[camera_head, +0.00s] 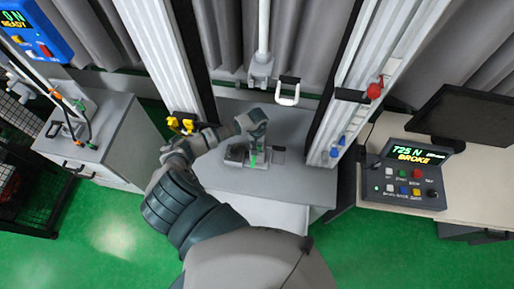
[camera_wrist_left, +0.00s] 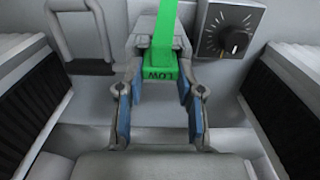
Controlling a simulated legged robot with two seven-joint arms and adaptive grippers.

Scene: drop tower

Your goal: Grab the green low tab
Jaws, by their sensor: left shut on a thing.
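The green low tab (camera_wrist_left: 161,74), marked "LOW", shows in the left wrist view as a strip running up out of the picture. My left gripper (camera_wrist_left: 160,88) has its blue-padded fingers on either side of the tab's labelled end and is shut on it. In the head view my left arm reaches in over the drop tower's grey base, and the left gripper (camera_head: 256,141) points down at a small bit of green (camera_head: 253,158) there. The gripper hides much of the tab in that view. My right gripper is not in view.
A black dial box (camera_wrist_left: 230,32) stands right of the tab. Tall tower columns (camera_head: 160,60) rise on both sides of the base. A white handle (camera_head: 287,92) hangs above. A console reading "BROKE" (camera_head: 408,172) sits on the right desk.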

